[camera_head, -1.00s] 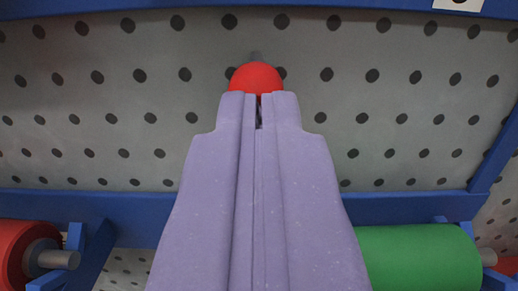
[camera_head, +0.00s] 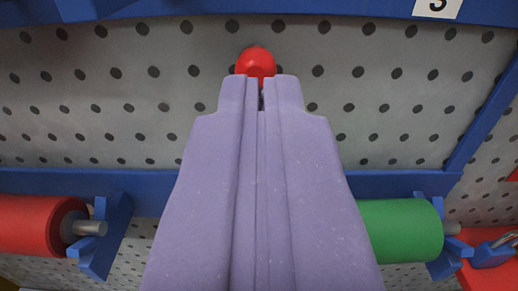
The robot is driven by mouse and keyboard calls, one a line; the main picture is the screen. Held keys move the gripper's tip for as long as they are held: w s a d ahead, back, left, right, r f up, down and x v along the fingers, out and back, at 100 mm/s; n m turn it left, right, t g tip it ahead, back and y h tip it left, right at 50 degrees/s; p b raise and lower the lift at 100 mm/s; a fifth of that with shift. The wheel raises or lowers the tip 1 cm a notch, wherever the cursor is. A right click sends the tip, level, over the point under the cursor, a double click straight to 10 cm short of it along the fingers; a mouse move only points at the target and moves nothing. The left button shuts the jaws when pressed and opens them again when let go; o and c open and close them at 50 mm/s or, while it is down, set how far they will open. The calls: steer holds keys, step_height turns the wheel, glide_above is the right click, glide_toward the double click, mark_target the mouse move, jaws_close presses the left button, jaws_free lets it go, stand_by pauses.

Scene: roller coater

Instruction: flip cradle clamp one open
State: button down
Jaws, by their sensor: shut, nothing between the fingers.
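My gripper (camera_head: 261,78) is purple and fills the middle of the view, its two fingers pressed together with nothing between them. A red rounded knob (camera_head: 256,59) shows just beyond the fingertips, in front of the perforated grey panel. The fingers hide its lower side, and I cannot tell whether they touch it. I cannot tell whether this knob belongs to a cradle clamp. A blue cradle bracket (camera_head: 104,240) holds the shaft end of a red roller (camera_head: 38,226) at lower left. Another blue bracket (camera_head: 440,262) holds the shaft of a green roller (camera_head: 402,231) at lower right.
Blue frame bars run across the top (camera_head: 300,12) and below the panel (camera_head: 70,184). A label (camera_head: 437,8) is on the top bar. At lower right, a blue part (camera_head: 492,253) lies over a red surface (camera_head: 490,276). The perforated panel (camera_head: 190,120) is otherwise bare.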

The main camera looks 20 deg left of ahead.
steer(key=v, duration=1)
steer(key=s+d+r+m+h+b, duration=0.3)
steer(key=s+d+r+h+b, duration=0.25)
steer(key=d+b, duration=0.55)
steer(key=s+r+b, duration=0.2)
steer(key=s+b, duration=0.2)
steer(key=s, duration=0.2)
steer(key=s+d+r+m+g+h+b, duration=0.1)
steer(key=s+r+b, duration=0.1)
steer(key=s, duration=0.4)
steer(key=shift+s+r+m+b, duration=0.3)
steer(key=shift+r+b, duration=0.1)
steer(key=shift+b, duration=0.5)
steer(key=shift+d+h, duration=0.1)
steer(key=shift+h, duration=0.15)
